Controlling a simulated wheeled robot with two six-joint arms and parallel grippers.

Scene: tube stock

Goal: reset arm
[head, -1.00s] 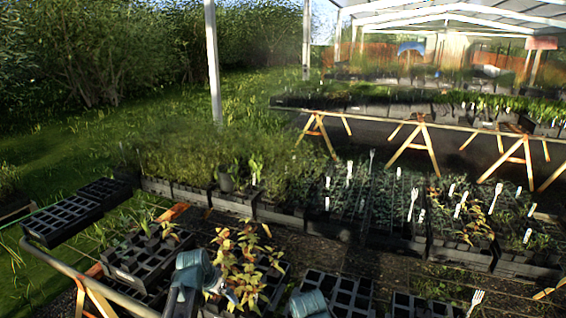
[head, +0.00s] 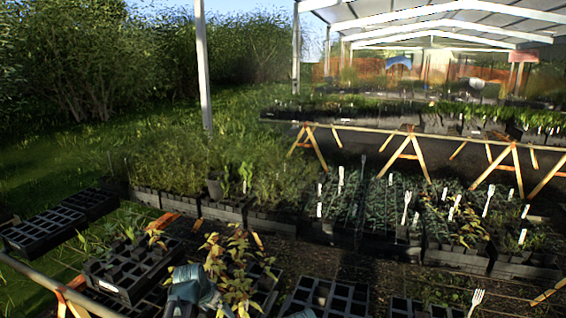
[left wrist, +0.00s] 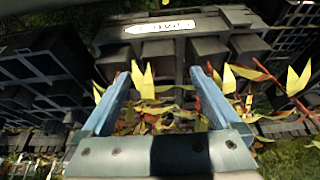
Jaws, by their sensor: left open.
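My left gripper (head: 200,292) is low in the head view, over the front trays and beside a leafy yellow-green and reddish plant (head: 238,268). In the left wrist view its two blue fingers (left wrist: 160,76) stand wide apart. Yellow and red leaves (left wrist: 150,118) show between and behind them, and I see nothing gripped.
Black cell trays (head: 45,228) stand at the left, with more (head: 325,295) in front. A row of potted seedlings with white labels (head: 405,205) crosses the middle. Wooden trestles (head: 410,150) stand behind. A white tag (left wrist: 160,27) shows in the left wrist view.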

